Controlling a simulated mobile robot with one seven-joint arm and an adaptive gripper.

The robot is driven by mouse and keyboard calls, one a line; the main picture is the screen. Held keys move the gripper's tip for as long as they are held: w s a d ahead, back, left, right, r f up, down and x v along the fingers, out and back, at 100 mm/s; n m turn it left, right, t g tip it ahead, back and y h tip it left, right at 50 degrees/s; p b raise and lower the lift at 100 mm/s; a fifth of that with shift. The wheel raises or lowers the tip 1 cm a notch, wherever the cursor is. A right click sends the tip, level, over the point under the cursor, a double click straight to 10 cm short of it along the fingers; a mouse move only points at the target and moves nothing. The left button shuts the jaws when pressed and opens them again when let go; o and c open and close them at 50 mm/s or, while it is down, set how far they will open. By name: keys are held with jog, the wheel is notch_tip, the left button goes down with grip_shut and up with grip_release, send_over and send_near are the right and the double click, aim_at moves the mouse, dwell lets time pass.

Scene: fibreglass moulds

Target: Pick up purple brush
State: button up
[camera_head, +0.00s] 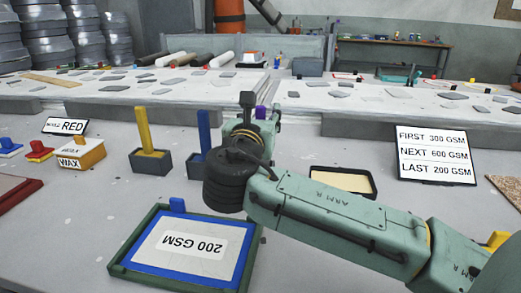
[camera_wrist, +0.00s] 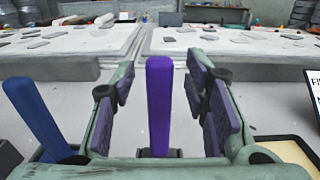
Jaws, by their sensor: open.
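The purple brush (camera_wrist: 159,100) stands upright in the wrist view, its handle between the two open fingers of my gripper (camera_wrist: 160,105). Gaps show on both sides of the handle, so the fingers do not touch it. Its lower end sits in a dark holder (camera_wrist: 159,153), mostly hidden by my gripper. In the head view my gripper (camera_head: 261,101) is at the middle, and only a small purple piece of the brush (camera_head: 261,112) shows behind it.
A blue brush (camera_head: 204,131) stands left of my gripper, and a yellow brush (camera_head: 143,130) further left, each in a dark holder. A framed 200 GSM panel (camera_head: 185,250) lies in front. A shallow tray (camera_head: 343,196) and a GSM order sign (camera_head: 434,155) are to the right.

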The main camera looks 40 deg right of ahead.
jog(key=shift+c, duration=0.4)
grip_shut()
jog(key=shift+r, duration=0.1)
